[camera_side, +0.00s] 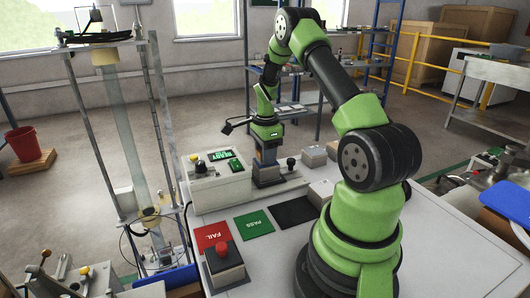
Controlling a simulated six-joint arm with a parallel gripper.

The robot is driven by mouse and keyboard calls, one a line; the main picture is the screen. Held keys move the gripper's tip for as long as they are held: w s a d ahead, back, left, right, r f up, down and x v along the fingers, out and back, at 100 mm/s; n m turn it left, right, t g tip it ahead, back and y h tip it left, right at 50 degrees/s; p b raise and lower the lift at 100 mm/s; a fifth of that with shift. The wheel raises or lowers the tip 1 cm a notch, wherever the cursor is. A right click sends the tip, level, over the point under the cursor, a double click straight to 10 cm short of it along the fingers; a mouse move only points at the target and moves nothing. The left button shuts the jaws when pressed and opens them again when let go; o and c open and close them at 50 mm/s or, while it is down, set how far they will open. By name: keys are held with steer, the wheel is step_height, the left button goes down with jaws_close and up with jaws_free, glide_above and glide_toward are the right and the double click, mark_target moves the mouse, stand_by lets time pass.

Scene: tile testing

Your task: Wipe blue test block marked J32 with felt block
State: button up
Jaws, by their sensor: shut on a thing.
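My gripper (267,160) points down over the right part of the beige tester (215,192), whose green display reads READY. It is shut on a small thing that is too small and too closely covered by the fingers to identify. A dark grey stand or fixture (268,177) sits directly below it on the tester. I cannot tell whether the held thing touches it. I cannot make out a blue block marked J32 or a separate felt block at this size.
A red FAIL pad (211,236), a green PASS pad (254,224) and a black pad (295,212) lie on the white table (455,262). A box with a red button (222,250) stands in front. Small pale blocks (313,156) sit behind, right of the tester.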

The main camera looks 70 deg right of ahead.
steer(key=shift+s+a, duration=0.6)
steer(key=shift+a, duration=0.05)
steer(key=shift+w+d, duration=1.2)
steer(key=shift+d, duration=0.05)
steer(key=shift+a+r, duration=0.1)
steer(key=shift+r, duration=4.05)
steer(key=w+a+n, duration=0.1)
steer(key=a+n, duration=0.3)
steer(key=w+a+r+n, duration=0.1)
steer(key=a+n, duration=0.3)
steer(key=a, duration=0.1)
steer(key=w+a+n, duration=0.2)
steer(key=a+n, duration=0.2)
steer(key=shift+a+r, duration=0.2)
steer(key=shift+r, duration=0.15)
steer(key=s+a+r+n, duration=0.1)
steer(key=s+a+n, duration=0.2)
steer(key=a+n, duration=1)
steer(key=shift+n, duration=0.9)
